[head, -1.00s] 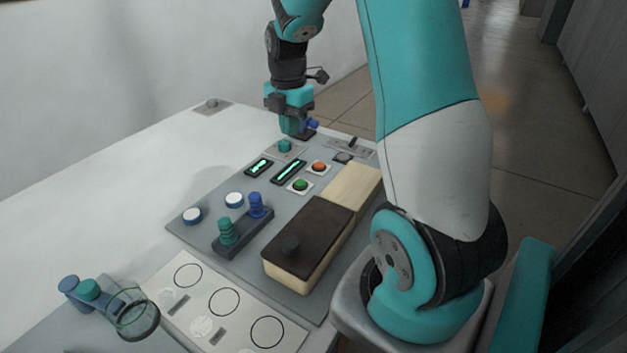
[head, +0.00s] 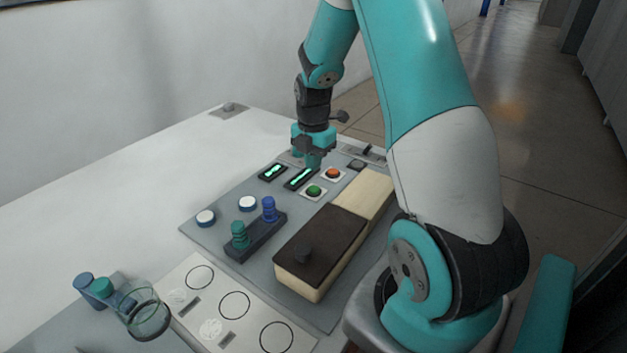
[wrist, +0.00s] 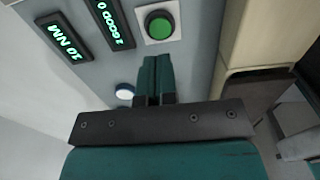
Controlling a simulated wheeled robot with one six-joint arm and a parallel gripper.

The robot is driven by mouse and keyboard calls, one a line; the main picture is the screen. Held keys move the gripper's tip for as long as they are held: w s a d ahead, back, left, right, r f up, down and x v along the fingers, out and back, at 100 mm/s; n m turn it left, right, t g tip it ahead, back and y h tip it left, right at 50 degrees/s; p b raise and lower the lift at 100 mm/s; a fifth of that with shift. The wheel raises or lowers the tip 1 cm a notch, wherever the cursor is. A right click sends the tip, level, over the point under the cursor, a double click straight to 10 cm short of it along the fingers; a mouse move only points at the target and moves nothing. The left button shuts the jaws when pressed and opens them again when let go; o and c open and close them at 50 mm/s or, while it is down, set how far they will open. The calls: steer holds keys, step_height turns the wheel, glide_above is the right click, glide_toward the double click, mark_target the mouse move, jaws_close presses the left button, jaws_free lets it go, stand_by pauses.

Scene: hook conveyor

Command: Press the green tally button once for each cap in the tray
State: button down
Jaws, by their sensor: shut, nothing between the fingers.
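The green button (head: 315,190) sits in a pale square plate on the grey panel. It also shows in the wrist view (wrist: 159,25), just beyond my fingertips. My gripper (head: 313,166) is shut and empty, pointing down above the panel near the button; its teal fingers also show in the wrist view (wrist: 154,62). I see no clear contact with the button. A long pale box (head: 298,289) has a dark lid with a knob over its near part. I cannot tell whether this is the tray, and no caps show in it.
An orange button (head: 333,173) lies just beyond the green one. Two lit displays (head: 272,172) are beside them. A dark rack (head: 256,238) holds a green and a blue spool. Two white round buttons (head: 247,203) and a card with circles (head: 235,305) lie nearer.

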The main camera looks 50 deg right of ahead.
mark_target(314, 189)
step_height(314, 189, down, 6)
steer(key=shift+f+p, duration=0.15)
steer(key=shift+p, duration=0.15)
steer(key=shift+s+a+f+b, duration=0.15)
steer(key=shift+f+b, duration=0.35)
steer(key=shift+f, duration=0.45)
step_height(314, 189, up, 5)
steer(key=p, duration=0.4)
steer(key=shift+r, duration=0.15)
step_height(314, 189, up, 10)
steer(key=b, duration=0.1)
steer(key=shift+w+d+f, duration=0.2)
steer(key=shift+f, duration=0.05)
